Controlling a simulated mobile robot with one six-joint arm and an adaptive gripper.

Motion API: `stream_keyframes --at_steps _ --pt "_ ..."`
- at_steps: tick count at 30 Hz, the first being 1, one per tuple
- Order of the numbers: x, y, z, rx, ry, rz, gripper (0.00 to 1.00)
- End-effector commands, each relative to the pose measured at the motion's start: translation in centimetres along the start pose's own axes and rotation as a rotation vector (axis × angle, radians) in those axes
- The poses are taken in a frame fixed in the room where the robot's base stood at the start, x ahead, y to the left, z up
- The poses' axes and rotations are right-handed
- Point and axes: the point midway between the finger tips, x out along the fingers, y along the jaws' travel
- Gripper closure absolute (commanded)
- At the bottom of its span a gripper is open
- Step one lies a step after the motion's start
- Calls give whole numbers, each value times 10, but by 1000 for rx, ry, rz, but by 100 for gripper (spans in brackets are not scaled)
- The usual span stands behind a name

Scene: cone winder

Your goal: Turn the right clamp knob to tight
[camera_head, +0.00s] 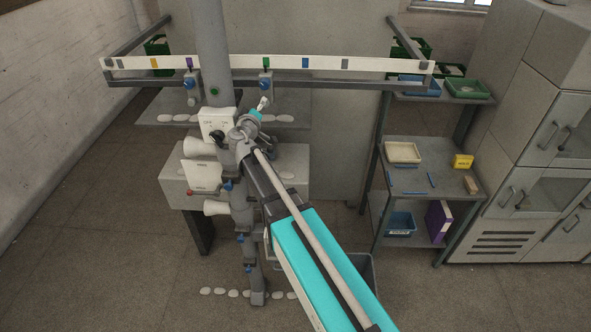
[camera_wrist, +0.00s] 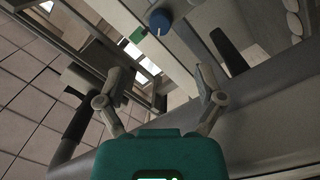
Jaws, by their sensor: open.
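The right clamp (camera_head: 266,83) hangs on the white rail below a green mark, with a blue knob on its front. In the wrist view a round blue knob (camera_wrist: 160,21) with a white pointer line shows at the top, next to a green patch; it appears to be this clamp's knob. My gripper (camera_head: 262,103) is just below the right clamp in the head view. In the wrist view my gripper (camera_wrist: 182,84) has its fingers spread with nothing between them, and the knob lies beyond the fingertips, apart from them. The knob's tight mark cannot be read.
The left clamp (camera_head: 190,84) hangs on the same rail (camera_head: 225,63). A grey column (camera_head: 213,50) rises between the clamps. White boxes and cones sit on the machine below. A shelf (camera_head: 408,180) with trays stands at right. The floor at left is clear.

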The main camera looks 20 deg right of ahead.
Motion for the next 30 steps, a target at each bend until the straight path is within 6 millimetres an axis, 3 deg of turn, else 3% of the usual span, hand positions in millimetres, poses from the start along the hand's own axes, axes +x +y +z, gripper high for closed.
stream_keyframes --at_steps 3,30 --pt "-1 -4 21 18 -44 2 13" --pt "-26 -30 142 127 -365 -39 13"
